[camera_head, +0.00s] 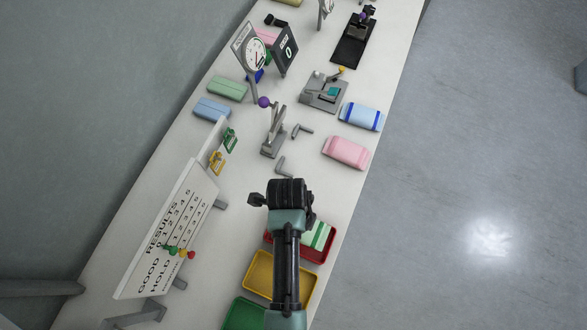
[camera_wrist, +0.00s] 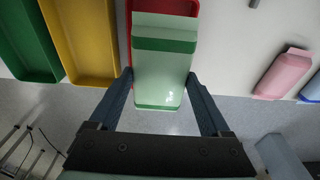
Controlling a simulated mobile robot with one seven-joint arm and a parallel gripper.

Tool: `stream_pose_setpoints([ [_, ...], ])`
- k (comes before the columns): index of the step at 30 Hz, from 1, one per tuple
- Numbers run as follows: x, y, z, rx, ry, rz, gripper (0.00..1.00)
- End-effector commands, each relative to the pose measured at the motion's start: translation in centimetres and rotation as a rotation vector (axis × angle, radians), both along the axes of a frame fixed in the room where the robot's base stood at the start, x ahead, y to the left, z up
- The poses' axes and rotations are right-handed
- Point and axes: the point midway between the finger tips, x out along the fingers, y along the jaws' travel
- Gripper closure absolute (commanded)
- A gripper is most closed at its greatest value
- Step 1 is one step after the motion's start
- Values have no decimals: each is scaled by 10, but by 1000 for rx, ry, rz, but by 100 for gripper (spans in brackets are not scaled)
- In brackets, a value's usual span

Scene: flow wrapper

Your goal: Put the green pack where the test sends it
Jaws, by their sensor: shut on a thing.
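The green pack (camera_wrist: 162,80), pale green with dark green bands, is between the two fingers of my gripper (camera_wrist: 163,82) in the wrist view. The gripper is shut on it. In the head view the pack (camera_head: 317,235) shows beside my arm, over the red tray (camera_head: 322,259); my fingers are hidden there. The red tray also shows behind the pack in the wrist view (camera_wrist: 129,38). I cannot tell whether the pack touches the tray. A dial gauge (camera_head: 256,54) and a dark card reading 0 (camera_head: 287,51) stand farther along the bench.
A yellow tray (camera_head: 262,286) and a green tray (camera_head: 240,316) are beside the red one. A results board (camera_head: 168,230) with coloured pegs stands at left. Pink (camera_head: 346,152) and blue (camera_head: 361,117) packs lie near the right bench edge. Metal fixtures (camera_head: 274,133) stand mid-bench.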

Motion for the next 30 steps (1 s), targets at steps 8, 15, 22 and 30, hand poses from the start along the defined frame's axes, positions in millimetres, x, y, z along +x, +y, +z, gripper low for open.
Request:
stream_pose_setpoints([
  [8,0,0,-22,0,-1,1,82],
  [15,0,0,-47,0,-1,0,82],
  [22,0,0,-60,0,0,0,82],
  [30,0,0,-60,0,-1,0,82],
])
